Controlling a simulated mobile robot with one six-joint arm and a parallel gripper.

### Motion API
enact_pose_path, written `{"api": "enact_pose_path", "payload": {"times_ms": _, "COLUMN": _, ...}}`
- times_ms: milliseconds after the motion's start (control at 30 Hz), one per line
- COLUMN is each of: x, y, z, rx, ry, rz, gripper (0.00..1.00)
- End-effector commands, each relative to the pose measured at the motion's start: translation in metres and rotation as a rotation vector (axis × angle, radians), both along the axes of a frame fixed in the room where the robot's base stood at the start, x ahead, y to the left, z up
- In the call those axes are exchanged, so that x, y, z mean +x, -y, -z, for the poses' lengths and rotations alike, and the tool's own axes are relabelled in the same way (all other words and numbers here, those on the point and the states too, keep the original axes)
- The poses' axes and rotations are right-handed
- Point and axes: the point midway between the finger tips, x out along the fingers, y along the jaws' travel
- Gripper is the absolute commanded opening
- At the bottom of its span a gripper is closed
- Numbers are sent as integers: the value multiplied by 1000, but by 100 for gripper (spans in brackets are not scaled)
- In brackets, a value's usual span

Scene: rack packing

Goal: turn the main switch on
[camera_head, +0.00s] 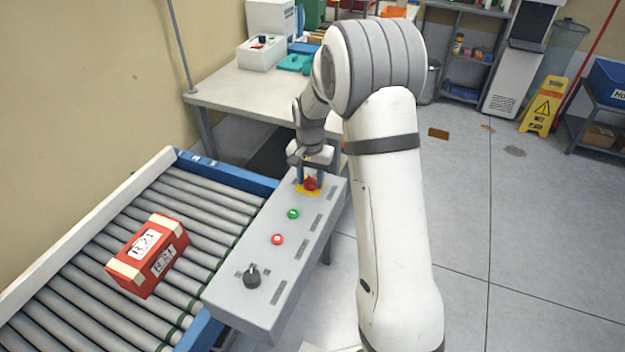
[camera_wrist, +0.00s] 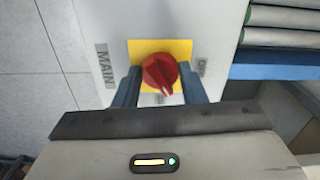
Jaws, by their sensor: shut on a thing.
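The main switch is a red rotary knob (camera_wrist: 160,72) on a yellow plate (camera_wrist: 181,48), with a "MAIN" label beside it in the wrist view. In the head view the red knob (camera_head: 311,184) sits at the far end of the grey control panel (camera_head: 244,235). My gripper (camera_wrist: 159,90) has its two blue fingers on either side of the knob and is shut on it. It also shows in the head view (camera_head: 311,170), pointing down at the panel. A second label by the plate is partly hidden by a finger, so I cannot read the switch position.
The panel also carries a green button (camera_head: 293,214), a red button (camera_head: 277,239) and a black selector knob (camera_head: 252,276). A red box (camera_head: 148,256) lies on the roller conveyor (camera_head: 206,200) to the left. A table (camera_head: 240,88) stands behind. The floor at right is mostly clear.

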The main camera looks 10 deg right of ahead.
Motion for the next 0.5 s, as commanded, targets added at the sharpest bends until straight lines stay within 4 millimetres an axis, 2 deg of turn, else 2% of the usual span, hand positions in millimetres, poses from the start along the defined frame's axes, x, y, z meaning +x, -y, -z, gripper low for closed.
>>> {"api": "enact_pose_path", "payload": {"times_ms": 200, "x": 1, "y": 1, "z": 0, "rx": -1, "ry": 4, "rz": 193, "gripper": 15}}
{"api": "enact_pose_path", "payload": {"times_ms": 500, "x": 1, "y": 2, "z": 0, "rx": -1, "ry": 4, "rz": 390, "gripper": 15}}
